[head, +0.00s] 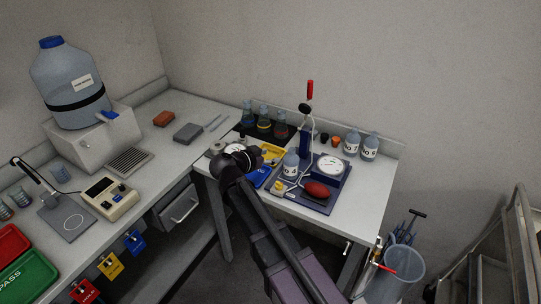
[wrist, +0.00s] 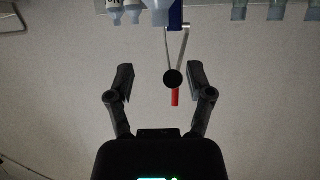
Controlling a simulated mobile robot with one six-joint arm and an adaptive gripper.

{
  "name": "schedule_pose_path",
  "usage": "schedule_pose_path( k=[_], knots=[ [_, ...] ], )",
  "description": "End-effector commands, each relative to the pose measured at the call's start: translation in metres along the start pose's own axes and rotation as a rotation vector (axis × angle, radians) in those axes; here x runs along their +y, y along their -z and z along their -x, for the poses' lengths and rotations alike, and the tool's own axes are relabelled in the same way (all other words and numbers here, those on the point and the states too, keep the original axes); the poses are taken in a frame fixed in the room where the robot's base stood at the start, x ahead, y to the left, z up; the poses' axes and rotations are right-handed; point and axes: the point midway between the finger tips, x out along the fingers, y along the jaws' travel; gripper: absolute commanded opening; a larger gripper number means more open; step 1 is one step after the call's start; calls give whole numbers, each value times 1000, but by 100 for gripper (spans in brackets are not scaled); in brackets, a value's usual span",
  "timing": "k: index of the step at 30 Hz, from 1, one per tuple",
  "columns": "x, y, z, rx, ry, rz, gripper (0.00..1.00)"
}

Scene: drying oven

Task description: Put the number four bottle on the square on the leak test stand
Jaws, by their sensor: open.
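The leak test stand (head: 322,207) is a dark blue plate on the right bench, with a round gauge (head: 331,168), a red bulb (head: 317,189) and a post with a red-handled lever (head: 310,90). A white-labelled bottle (head: 291,162) stands at its left part; whether it is on the square I cannot tell. Two similar bottles (head: 352,143) (head: 370,147) stand at the back right. Their numbers are too small to read surely. My gripper (head: 240,155) is left of the stand. In the wrist view my gripper (wrist: 161,85) is open and empty, with the lever's black knob (wrist: 173,78) seen beyond.
Flasks with coloured liquid (head: 264,121) stand behind my gripper, and small dark and orange items (head: 335,140) sit beside the back bottles. A bucket (head: 403,265) stands on the floor at right.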

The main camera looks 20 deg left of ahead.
Motion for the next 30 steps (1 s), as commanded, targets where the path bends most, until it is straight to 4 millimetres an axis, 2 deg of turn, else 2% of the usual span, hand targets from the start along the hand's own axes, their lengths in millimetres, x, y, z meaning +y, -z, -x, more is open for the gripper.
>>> schedule_pose_path(
  k=[22,26,30],
  knots=[
    [3,0,-2,-6,-5,4,68],
    [15,0,-13,-30,-26,19,68],
    [42,-1,-36,-88,-71,53,68]
  ],
)
